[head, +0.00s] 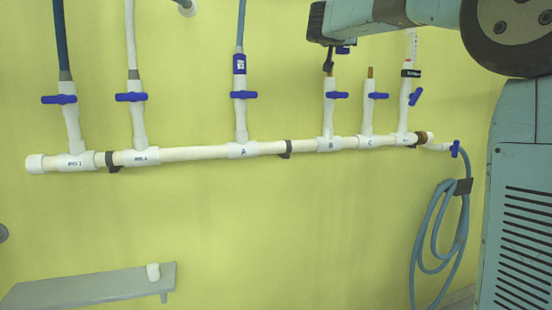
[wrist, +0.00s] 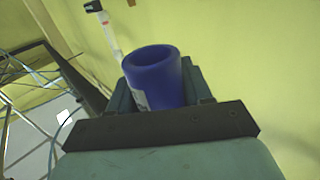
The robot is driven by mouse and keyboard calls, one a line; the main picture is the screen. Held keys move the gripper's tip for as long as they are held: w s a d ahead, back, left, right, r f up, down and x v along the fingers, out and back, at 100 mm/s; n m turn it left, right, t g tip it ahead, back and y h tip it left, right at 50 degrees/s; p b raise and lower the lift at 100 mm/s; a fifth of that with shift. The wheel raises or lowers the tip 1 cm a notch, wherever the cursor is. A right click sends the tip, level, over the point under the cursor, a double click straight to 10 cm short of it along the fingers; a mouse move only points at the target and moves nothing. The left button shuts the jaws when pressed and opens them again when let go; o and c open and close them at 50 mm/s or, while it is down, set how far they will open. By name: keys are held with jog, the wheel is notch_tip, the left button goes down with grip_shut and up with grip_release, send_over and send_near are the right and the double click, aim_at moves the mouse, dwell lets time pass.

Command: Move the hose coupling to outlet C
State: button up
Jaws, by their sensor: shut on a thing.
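My gripper (head: 343,45) is at the upper right in the head view, above and near outlet B. It is shut on a blue hose coupling (wrist: 157,78), a hollow cylinder with a pale label and its open end showing in the wrist view. A small blue part of it shows below my gripper in the head view. Outlet C (head: 369,125) is a white branch with a bare copper-coloured tip and a blue valve handle. It is to the right of and below my gripper, apart from it. Outlet B (head: 328,115) has a similar tip, with a dark piece just above it.
Outlet A (head: 241,120) carries another blue coupling (head: 239,64) with a hose. Two hosed branches stand left. Right of C, a branch (head: 404,112) holds a clear marked tube. A coiled blue hose (head: 437,240) hangs lower right. A grey shelf (head: 90,289) bears a white piece (head: 153,271).

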jog(key=s+d+f+n+y, duration=0.1)
jog(key=f, duration=3.1)
jog(key=d+f+t+y, duration=0.1)
jog(key=d+f, duration=0.1)
jog(key=f, duration=3)
jog(key=shift+s+n+y, duration=0.3)
jog(key=shift+s+n, duration=0.05)
jog(key=shift+n, duration=0.05)
